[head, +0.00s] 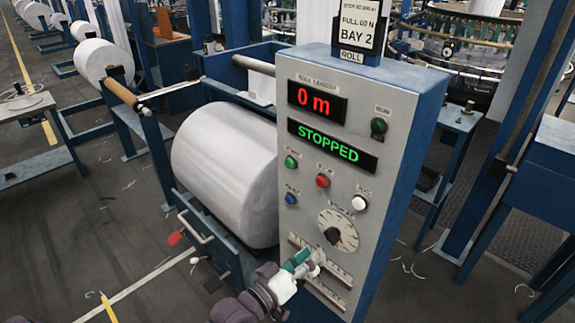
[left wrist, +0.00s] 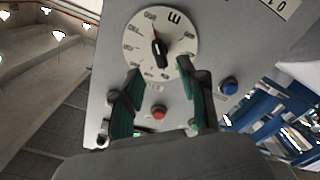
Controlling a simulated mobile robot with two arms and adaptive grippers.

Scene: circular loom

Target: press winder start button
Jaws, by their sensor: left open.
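The winder's grey control panel (head: 395,95) carries a green button (head: 291,162), a red button (head: 322,181), a white button (head: 359,202) and a blue button (head: 290,199). Their small labels are hard to read. A dial (head: 338,230) sits below. My left gripper (head: 311,262) is in front of the lower panel, below the buttons and dial. In the left wrist view, it (left wrist: 162,72) is open and empty, with the panel upside down; the red button (left wrist: 158,113) shows between the fingers, and the green button (left wrist: 193,126) is partly hidden by one. Contact is not visible.
The displays read "0 m" (head: 317,102) and "STOPPED" (head: 332,145). A large white roll (head: 226,165) lies left of the panel, behind a blue frame with a handle (head: 195,226). Blue machine frames stand at right. Open floor (head: 110,230) lies at left.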

